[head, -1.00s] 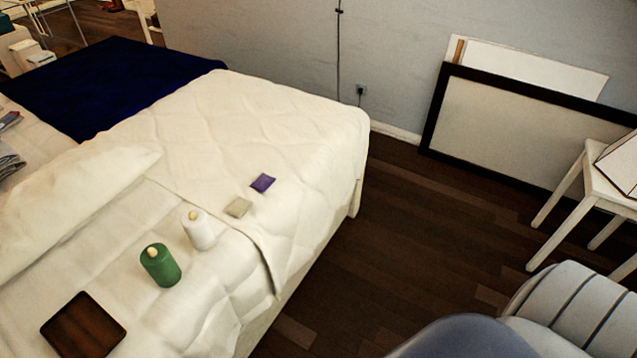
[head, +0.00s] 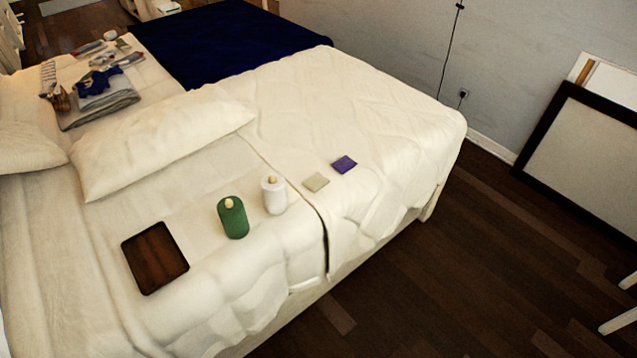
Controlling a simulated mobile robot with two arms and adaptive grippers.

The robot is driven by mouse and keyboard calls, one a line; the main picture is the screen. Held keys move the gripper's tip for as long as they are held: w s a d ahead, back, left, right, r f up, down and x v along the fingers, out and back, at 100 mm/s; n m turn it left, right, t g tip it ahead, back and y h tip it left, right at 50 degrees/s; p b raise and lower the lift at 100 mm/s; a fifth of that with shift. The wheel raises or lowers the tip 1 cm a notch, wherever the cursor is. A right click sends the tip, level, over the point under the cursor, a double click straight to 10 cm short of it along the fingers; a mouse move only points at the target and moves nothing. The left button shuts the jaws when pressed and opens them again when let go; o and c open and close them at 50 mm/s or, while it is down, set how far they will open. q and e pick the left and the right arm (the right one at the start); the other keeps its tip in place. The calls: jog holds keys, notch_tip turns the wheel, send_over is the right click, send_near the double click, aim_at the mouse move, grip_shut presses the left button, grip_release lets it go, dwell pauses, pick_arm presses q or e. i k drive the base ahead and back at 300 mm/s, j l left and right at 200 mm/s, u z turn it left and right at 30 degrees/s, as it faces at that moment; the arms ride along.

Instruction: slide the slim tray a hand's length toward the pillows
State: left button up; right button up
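The slim tray (head: 155,258) is a dark brown, flat, rounded rectangle lying on the white bed (head: 290,262), near its front edge at the lower left. A long white pillow (head: 165,140) lies behind it, farther up the picture. Another pillow (head: 28,148) shows at the left edge. Bare sheet lies between the tray and the long pillow. Neither of my grippers is in the head view.
Folded clothes (head: 100,100) lie at the back left. Dark floor (head: 420,290) is open at the right.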

aim_at(154, 259)
jog(key=u, duration=1.4)
